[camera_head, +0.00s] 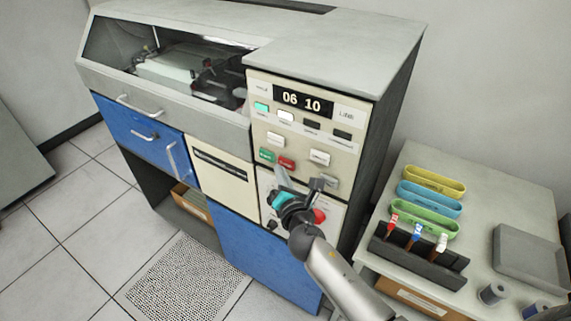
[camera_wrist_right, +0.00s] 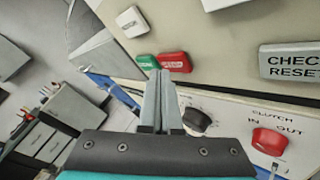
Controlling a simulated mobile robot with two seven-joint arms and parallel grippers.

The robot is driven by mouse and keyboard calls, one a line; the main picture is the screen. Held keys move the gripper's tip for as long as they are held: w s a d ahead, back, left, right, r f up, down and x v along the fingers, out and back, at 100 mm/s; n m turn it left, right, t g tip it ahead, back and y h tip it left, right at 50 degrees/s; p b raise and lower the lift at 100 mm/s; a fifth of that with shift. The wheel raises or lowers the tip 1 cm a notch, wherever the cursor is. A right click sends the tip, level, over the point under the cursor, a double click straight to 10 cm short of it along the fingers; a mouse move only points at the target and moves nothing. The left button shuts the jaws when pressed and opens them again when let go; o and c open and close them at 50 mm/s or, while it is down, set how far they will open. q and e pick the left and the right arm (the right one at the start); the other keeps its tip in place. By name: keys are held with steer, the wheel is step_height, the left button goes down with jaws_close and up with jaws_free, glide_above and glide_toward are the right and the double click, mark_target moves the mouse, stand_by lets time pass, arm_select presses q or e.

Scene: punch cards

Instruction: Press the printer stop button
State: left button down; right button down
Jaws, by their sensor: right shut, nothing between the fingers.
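The red stop button (camera_head: 286,163) sits on the cream control panel of the printer, just right of a green button (camera_head: 266,155). In the right wrist view the red button (camera_wrist_right: 174,63) and the green button (camera_wrist_right: 147,62) show side by side just beyond my fingertips; their lettering is too small to read surely. My right gripper (camera_head: 281,172) is shut and empty, its tips just below the red button. In the wrist view the tips (camera_wrist_right: 160,76) overlap the lower edges of both buttons. I cannot tell whether they touch. My left gripper is not in view.
A black knob (camera_wrist_right: 197,119) is beside my fingers. A side table (camera_head: 480,205) with coloured trays and a dark marker rack (camera_head: 420,255) stands right of the printer.

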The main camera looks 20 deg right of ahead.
steer(key=shift+w+d, duration=0.4)
steer(key=shift+d, duration=0.15)
stand_by(0.9)
steer(key=shift+s+a, duration=0.55)
steer(key=shift+a, duration=0.15)
steer(key=shift+s+a, duration=0.8)
steer(key=shift+a, duration=0.2)
steer(key=shift+s+a, duration=0.75)
steer(key=shift+a, duration=0.2)
